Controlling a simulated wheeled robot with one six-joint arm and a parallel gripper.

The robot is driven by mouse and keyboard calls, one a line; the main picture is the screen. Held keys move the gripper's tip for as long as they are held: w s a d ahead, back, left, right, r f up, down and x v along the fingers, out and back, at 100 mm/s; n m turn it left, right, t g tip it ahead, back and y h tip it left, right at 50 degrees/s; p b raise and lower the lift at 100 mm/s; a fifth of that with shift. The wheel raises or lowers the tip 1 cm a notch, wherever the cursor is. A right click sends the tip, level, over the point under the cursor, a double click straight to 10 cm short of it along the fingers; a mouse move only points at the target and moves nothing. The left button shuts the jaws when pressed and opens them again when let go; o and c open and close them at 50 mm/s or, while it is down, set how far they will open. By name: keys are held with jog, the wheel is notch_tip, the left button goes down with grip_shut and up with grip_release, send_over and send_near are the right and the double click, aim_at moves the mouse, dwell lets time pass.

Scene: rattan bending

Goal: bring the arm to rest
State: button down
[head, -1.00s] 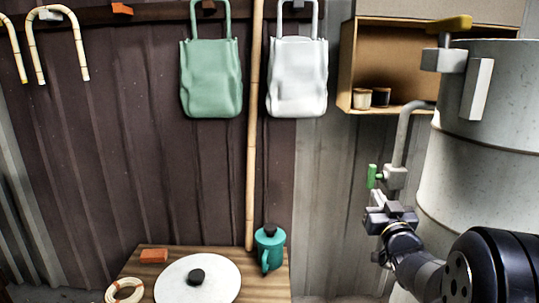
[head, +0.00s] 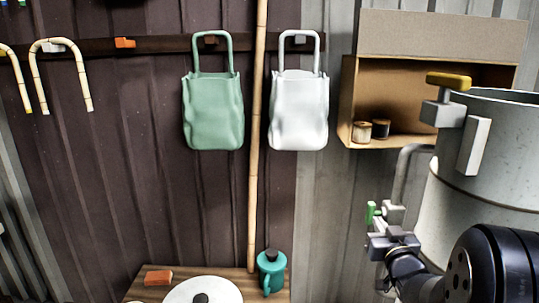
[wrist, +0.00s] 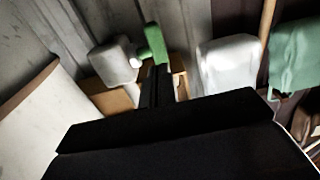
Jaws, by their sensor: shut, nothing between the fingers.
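My gripper (head: 382,244) is at the lower right of the head view, just below the green-handled valve (head: 371,212) on the pipe of the large grey drum (head: 450,190). In the wrist view, the dark fingers of my gripper (wrist: 160,72) are together with nothing held. The green valve handle (wrist: 154,45) shows just beyond the fingertips there. I cannot tell whether the fingers touch it. My arm runs in from the lower right corner.
A green bag (head: 212,110) and a white bag (head: 299,112) hang from a rail. A cane pole (head: 256,180) stands between them. An open shelf box (head: 400,90) holds two spools. A wooden table (head: 240,280) bears a teal jug (head: 271,268), a white lid (head: 185,293) and an orange block (head: 158,277).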

jog(key=shift+s+r+p, duration=0.1)
jog(key=shift+r+p, duration=0.65)
jog(key=shift+p, duration=0.5)
jog(key=shift+g, duration=0.3)
jog(key=shift+f, duration=0.15)
